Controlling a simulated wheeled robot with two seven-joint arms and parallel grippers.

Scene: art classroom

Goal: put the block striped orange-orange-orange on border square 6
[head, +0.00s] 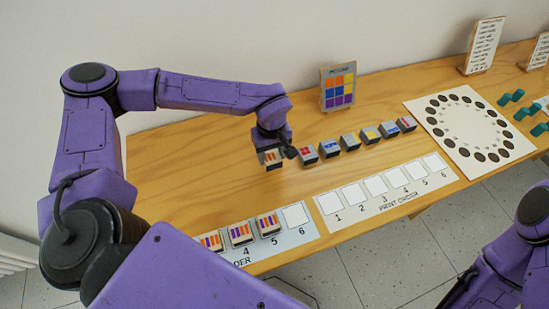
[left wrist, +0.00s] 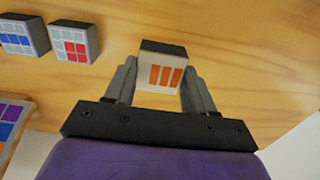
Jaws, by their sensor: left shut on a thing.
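The block with three orange stripes (left wrist: 165,75) is between the fingers of my left gripper (left wrist: 162,85) in the left wrist view. In the head view the left gripper (head: 272,148) is shut on this block (head: 271,158) near the left end of the block row. I cannot tell whether it is clear of the table. The border strip (head: 299,236) lies at the table's front edge. Its square 6 (head: 295,215) is white and empty. Striped blocks stand on the squares to its left, including square 5 (head: 268,225).
A row of blocks runs right from a red-marked block (head: 308,154). The print order strip (head: 386,190) has empty squares. A pattern card (head: 338,88) stands behind. A board with dark circles (head: 468,132) lies at right. Bare table lies between the row and the border strip.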

